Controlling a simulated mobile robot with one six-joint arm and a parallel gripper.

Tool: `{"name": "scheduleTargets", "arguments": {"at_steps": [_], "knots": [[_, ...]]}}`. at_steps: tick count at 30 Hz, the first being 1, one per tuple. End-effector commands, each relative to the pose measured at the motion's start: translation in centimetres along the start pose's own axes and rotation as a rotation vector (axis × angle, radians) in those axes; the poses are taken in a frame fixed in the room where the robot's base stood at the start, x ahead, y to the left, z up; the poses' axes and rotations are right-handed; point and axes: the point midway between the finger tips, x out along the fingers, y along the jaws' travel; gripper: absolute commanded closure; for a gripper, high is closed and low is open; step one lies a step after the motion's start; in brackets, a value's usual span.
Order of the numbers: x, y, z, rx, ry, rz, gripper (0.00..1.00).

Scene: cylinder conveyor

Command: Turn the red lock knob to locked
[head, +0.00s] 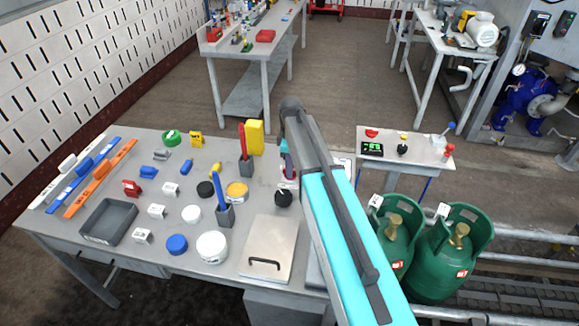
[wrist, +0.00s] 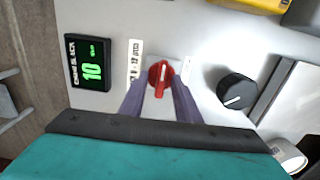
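The red lock knob (wrist: 161,74) shows in the upper middle of the wrist view, on a pale panel. Its bar handle points down in the picture, toward my gripper. My gripper (wrist: 161,94) is open, with one purple finger on each side of the handle and a visible gap to it. Whether either finger touches the knob's round base I cannot tell. White labels lie beside the knob, one on the left (wrist: 134,62) and one partly seen on the right. In the head view my arm mostly hides this spot.
A green-digit display (wrist: 90,62) is left of the knob and a black knob (wrist: 237,91) right of it. In the head view, a yellow block (head: 254,134) and a grey holder stand close left of my arm. Green gas cylinders (head: 440,262) stand right of it.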

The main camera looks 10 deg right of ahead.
Motion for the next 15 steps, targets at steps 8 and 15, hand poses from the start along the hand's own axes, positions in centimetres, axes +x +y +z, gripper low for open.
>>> {"name": "scheduleTargets", "arguments": {"at_steps": [8,15], "knots": [[-0.9,0.0,0.0,0.000,0.001,0.000,0.70],[-3.2,0.0,0.0,0.000,0.001,0.001,0.70]]}}
